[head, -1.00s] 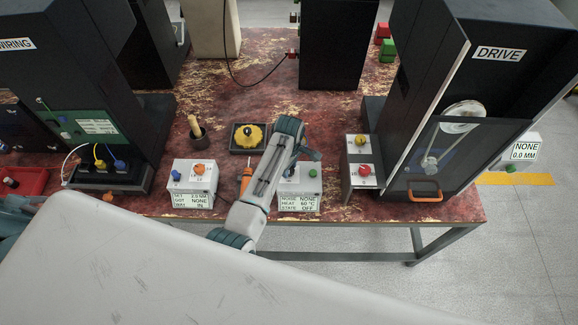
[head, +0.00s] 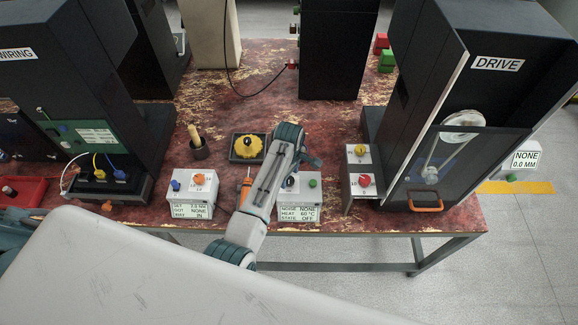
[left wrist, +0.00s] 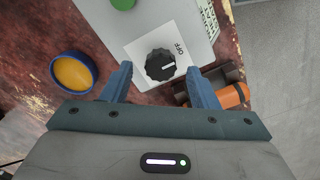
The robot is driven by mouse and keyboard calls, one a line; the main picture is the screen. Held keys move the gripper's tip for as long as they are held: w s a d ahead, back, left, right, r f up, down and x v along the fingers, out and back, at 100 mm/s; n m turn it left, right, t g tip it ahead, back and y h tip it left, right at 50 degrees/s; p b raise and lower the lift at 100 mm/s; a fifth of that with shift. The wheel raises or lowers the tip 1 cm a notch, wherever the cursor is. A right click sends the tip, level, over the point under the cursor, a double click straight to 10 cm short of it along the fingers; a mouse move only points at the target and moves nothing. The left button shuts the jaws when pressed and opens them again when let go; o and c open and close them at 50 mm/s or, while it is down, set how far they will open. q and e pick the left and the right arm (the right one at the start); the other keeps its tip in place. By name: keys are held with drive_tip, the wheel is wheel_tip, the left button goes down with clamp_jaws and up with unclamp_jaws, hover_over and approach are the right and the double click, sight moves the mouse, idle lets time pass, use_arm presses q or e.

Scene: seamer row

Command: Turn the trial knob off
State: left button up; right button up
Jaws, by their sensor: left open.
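The black knob (left wrist: 160,65) sits on a white square plate marked OFF, on a pale box, in the left wrist view. A short white mark on its face points right in the picture. In the head view the knob (head: 291,182) shows partly beside my arm, on the box whose display (head: 299,213) reads STATE OFF. My left gripper (left wrist: 162,78) is open, its fingers on either side of the knob in the picture. I see no contact. In the head view the left gripper is mostly hidden by its own arm. My right gripper is not in view.
A green button (head: 313,183) is on the same box. An orange-handled tool (head: 244,190) lies left of it. Another box with blue and orange knobs (head: 198,180) stands further left. The DRIVE machine (head: 470,120) and a red-button box (head: 365,181) stand right.

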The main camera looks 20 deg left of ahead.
sight(289, 180)
use_arm(q)
wheel_tip(289, 180, up, 10)
drive_tip(key=b, duration=0.2)
drive_tip(key=shift+f, duration=0.2)
idle(0.3)
